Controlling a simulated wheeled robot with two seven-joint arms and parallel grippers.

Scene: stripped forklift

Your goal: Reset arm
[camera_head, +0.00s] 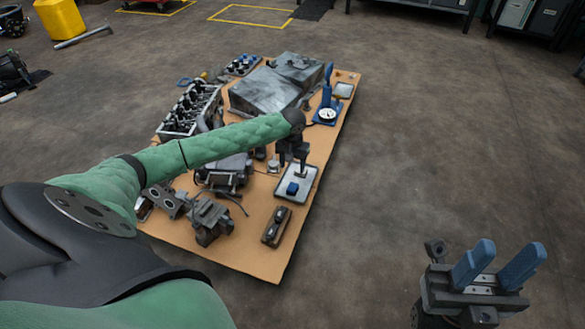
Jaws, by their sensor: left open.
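My left arm (215,143) is green and stretches in from the left over a tan board (255,258). Its dark left gripper (292,170) points down above a light tray (310,184) and is open. A small blue object (292,188) shows in the tray just below the fingertips; I cannot tell whether they touch it. My right gripper (513,250) is at the lower right, away from the board. Its two blue fingers point up and stand apart with nothing between them.
The board is crowded with a grey metal box (272,92), an engine block (190,108), a blue-handled gauge (327,108), a dark bracket (211,220) and a small dark block (277,226). Bare floor (430,130) lies to the right. A yellow container (62,18) stands far left.

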